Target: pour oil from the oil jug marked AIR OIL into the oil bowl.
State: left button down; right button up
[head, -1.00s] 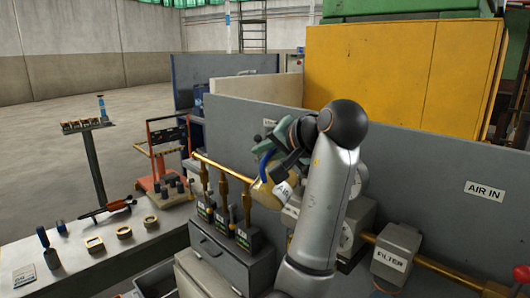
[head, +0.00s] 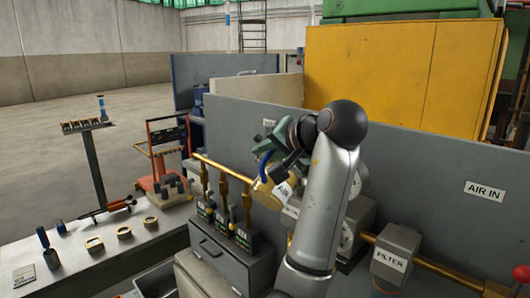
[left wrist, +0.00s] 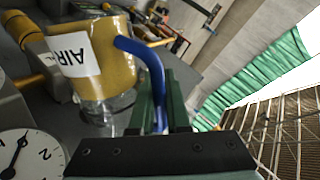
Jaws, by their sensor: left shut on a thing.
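The oil jug (head: 268,196) is a see-through vessel with amber contents, a white label reading AIR and a blue handle. My left gripper (head: 268,153) is shut on the handle and holds the jug tilted in front of the grey panel, above the cabinet area. In the left wrist view the jug (left wrist: 115,65) is at upper left, its label upside down, with the blue handle between my green fingers (left wrist: 157,105). Clear glass shows beneath the amber part there; I cannot tell whether it is jug or bowl. I cannot make out the oil bowl for sure; my arm hides part of the equipment.
A FILTER box (head: 396,255) is right of my arm. A bench (head: 95,250) with tools stands at left.

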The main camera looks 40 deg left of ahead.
pick_arm(q)
jog(key=shift+w+r, duration=0.3)
jog(key=shift+r, duration=0.15)
dwell(0.7)
dwell(0.9)
jog(key=b, duration=0.1)
jog(key=f+b, duration=0.1)
jog(key=shift+s+f+b, duration=0.2)
jog(key=shift+s+b, duration=0.1)
jog(key=shift+s, duration=0.05)
jog(key=shift+s+f+n+t+b, duration=0.25)
jog(key=shift+s+n+t+b, duration=0.2)
jog(key=shift+b, duration=0.4)
jog(key=shift+w, duration=0.1)
jog(key=f+b, duration=0.1)
jog(key=f+n+t+b, duration=0.1)
jog(key=b, duration=0.1)
jog(key=shift+s+y+b, duration=0.3)
jog(key=shift+s+b, duration=0.1)
jog(key=shift+b, duration=0.25)
